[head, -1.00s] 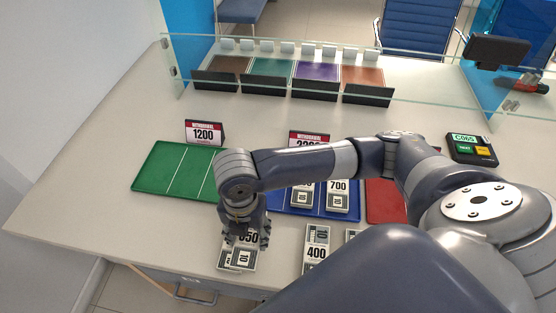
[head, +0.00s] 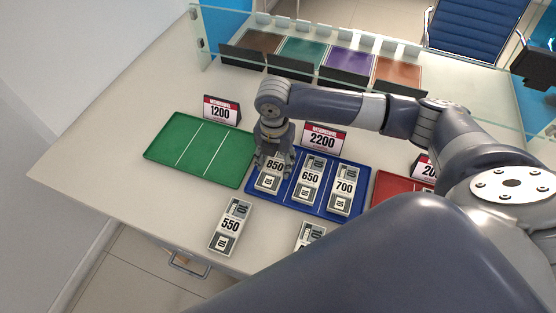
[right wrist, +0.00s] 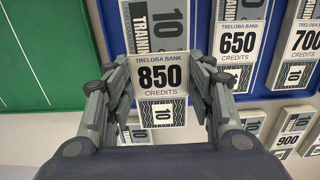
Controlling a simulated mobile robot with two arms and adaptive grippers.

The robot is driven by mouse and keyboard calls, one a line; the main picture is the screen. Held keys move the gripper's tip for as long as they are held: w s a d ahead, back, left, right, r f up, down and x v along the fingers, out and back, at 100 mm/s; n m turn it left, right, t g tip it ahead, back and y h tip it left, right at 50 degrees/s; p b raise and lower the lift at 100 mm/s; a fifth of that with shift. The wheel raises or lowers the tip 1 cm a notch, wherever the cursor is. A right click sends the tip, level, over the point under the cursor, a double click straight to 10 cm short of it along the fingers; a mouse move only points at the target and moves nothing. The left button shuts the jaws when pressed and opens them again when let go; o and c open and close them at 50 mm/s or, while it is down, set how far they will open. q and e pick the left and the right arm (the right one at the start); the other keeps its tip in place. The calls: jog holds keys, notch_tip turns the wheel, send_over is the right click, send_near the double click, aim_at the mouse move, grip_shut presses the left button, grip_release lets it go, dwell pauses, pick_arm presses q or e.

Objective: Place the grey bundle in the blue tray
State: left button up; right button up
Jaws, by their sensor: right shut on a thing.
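The grey bundle marked 850 (head: 268,184) is between the fingers of my right gripper (head: 273,166). It is over the left compartment of the blue tray (head: 288,193). In the right wrist view the fingers are shut on the sides of the 850 bundle (right wrist: 160,85), and its lower end reaches past the tray's near edge. I cannot tell whether it touches the tray floor. Grey bundles marked 650 (head: 309,180) and 700 (head: 343,189) lie in the middle and right compartments. My left gripper is not in view.
A bundle marked 550 (head: 231,226) lies on the counter in front of the trays. An empty green tray (head: 190,144) is at left, a red tray (head: 394,187) at right, partly hidden by my arm. A 2200 sign (head: 324,139) stands behind the blue tray.

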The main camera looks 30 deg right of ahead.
aim_at(278, 159)
jog(key=shift+w+d, duration=0.7)
jog(key=shift+f, duration=0.2)
notch_tip(278, 159, down, 3)
jog(key=shift+p, duration=0.5)
jog(key=shift+f, duration=0.15)
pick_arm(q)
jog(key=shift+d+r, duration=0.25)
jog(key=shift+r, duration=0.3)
pick_arm(e)
jog(key=shift+f, duration=0.1)
jog(key=o, duration=1.1)
